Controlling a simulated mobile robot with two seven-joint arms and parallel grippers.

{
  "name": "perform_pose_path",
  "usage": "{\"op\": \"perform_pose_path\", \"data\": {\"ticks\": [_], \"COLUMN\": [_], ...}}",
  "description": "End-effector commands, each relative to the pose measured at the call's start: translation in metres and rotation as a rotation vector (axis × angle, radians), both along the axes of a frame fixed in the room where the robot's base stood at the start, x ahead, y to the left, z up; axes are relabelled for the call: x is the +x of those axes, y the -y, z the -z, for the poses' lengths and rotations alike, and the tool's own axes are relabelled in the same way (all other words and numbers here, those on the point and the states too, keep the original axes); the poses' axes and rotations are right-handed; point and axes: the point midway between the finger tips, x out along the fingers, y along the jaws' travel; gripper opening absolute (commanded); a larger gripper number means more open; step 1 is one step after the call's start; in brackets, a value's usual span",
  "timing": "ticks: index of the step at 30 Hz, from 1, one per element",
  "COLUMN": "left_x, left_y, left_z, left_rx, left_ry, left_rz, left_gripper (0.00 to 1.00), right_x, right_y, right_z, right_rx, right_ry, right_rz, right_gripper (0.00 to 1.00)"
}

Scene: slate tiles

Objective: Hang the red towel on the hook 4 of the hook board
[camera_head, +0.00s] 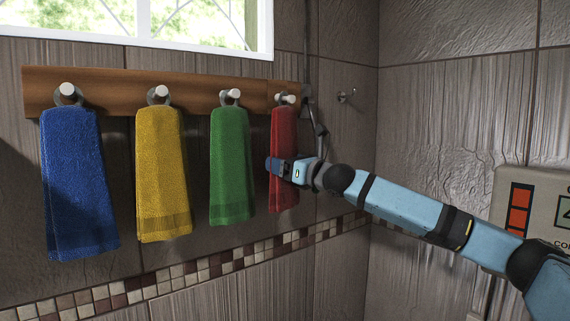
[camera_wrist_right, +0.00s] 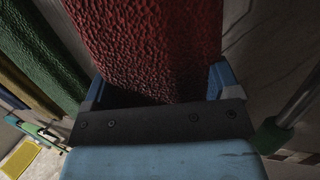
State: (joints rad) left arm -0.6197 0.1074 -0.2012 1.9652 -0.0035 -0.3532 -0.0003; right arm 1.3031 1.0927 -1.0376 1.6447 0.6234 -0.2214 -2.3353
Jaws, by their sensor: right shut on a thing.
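The red towel (camera_head: 284,130) hangs down at the rightmost hook (camera_head: 285,99) of the wooden hook board (camera_head: 195,90) in the head view. Its top is at that hook; whether its loop is fully over the hook I cannot tell. My right gripper (camera_head: 274,166) is shut on the red towel at about its middle height. In the right wrist view the towel (camera_wrist_right: 145,40) fills the space between the two blue fingers (camera_wrist_right: 158,88). My left gripper is not in view.
Blue (camera_head: 75,180), yellow (camera_head: 162,170) and green (camera_head: 231,165) towels hang on the other hooks, left of the red one. A window (camera_head: 150,25) is above the board.

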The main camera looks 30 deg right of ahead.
Motion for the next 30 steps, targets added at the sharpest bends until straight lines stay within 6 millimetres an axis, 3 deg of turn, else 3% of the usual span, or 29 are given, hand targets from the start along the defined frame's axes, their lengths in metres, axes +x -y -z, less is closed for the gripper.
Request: {"op": "perform_pose_path", "data": {"ticks": [3,4,6,17,30], "left_x": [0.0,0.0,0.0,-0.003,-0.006], "left_y": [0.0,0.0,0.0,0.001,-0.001], "left_z": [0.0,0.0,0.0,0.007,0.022], "left_rx": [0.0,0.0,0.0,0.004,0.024], "left_ry": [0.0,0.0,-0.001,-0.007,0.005], "left_rz": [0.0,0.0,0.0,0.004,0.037], "left_gripper": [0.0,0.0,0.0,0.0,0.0], "right_x": [0.0,0.0,0.0,-0.008,-0.095], "right_y": [0.0,0.0,0.0,0.004,0.034], "right_z": [0.0,0.0,0.0,0.003,0.017], "right_rx": [0.0,0.0,0.0,0.0,-0.003], "right_ry": [0.0,0.0,0.0,0.0,0.001], "right_rz": [0.0,0.0,0.0,0.001,0.001], "right_gripper": [0.57,0.85,1.0,1.0,1.0]}}
